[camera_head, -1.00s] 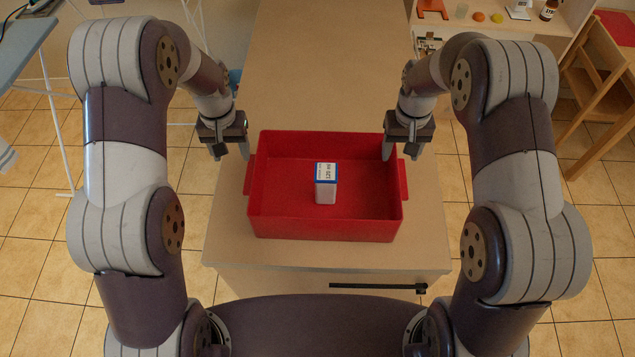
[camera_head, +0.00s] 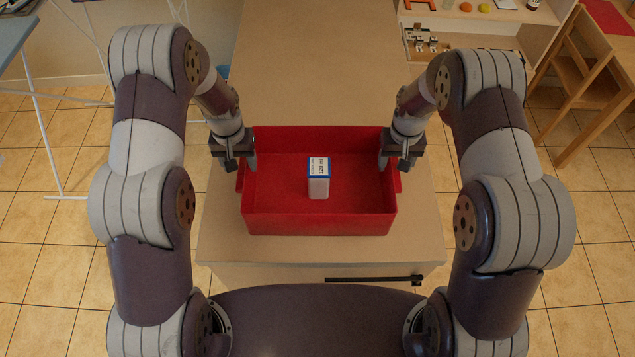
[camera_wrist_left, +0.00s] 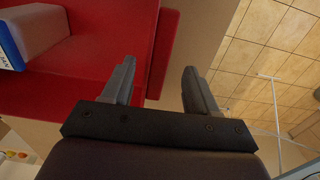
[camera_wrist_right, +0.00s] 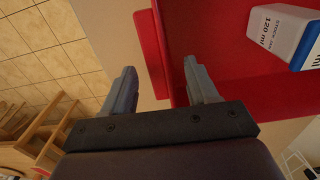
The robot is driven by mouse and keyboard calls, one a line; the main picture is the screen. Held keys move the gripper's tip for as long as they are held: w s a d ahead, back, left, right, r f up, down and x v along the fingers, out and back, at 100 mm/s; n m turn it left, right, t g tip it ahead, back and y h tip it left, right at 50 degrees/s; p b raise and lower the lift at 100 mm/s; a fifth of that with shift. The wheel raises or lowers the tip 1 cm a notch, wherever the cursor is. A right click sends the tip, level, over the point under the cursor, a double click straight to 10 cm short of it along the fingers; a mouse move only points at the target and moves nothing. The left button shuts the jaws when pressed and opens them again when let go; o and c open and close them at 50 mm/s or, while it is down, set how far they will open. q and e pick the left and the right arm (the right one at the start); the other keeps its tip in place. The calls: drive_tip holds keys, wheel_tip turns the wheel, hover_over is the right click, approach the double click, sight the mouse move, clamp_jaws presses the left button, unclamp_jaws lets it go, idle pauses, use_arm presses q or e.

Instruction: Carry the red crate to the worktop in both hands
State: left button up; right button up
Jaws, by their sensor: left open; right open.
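The red crate (camera_head: 318,223) sits level on a tan top (camera_head: 318,80) and holds a white box with blue edges (camera_head: 318,187). My left gripper (camera_head: 239,163) is open at the crate's left side. In the left wrist view its fingers (camera_wrist_left: 160,88) point at the crate's side ledge (camera_wrist_left: 164,50), one on the inner side and one on the outer side. My right gripper (camera_head: 393,162) is open at the crate's right side. In the right wrist view its fingers (camera_wrist_right: 162,88) straddle the other ledge (camera_wrist_right: 151,50) likewise. I cannot tell whether any finger touches the crate.
A black bar handle (camera_head: 375,280) is on the front of the unit under the crate. The tan top is bare behind the crate. A wooden chair (camera_head: 570,85) and a shelf with small items (camera_head: 465,25) stand at the back right. A light folding frame (camera_head: 45,150) stands left.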

sight(243, 170)
use_arm(q)
drive_tip(key=f, duration=0.3)
drive_tip(key=shift+s+d+f, duration=0.1)
drive_tip(key=shift+d+f, duration=0.2)
drive_tip(key=shift+f, duration=0.05)
use_arm(e)
drive_tip(key=f, duration=0.4)
drive_tip(key=shift+d, duration=0.3)
use_arm(q)
drive_tip(key=shift+a+f, duration=0.1)
drive_tip(key=shift+f, duration=0.05)
use_arm(e)
drive_tip(key=shift+a+f, duration=0.1)
use_arm(q)
drive_tip(key=shift+a, duration=0.1)
use_arm(e)
drive_tip(key=shift+a, duration=0.1)
use_arm(q)
drive_tip(key=shift+c, duration=0.6)
use_arm(e)
drive_tip(key=shift+c, duration=0.6)
use_arm(q)
clamp_jaws()
use_arm(e)
clamp_jaws()
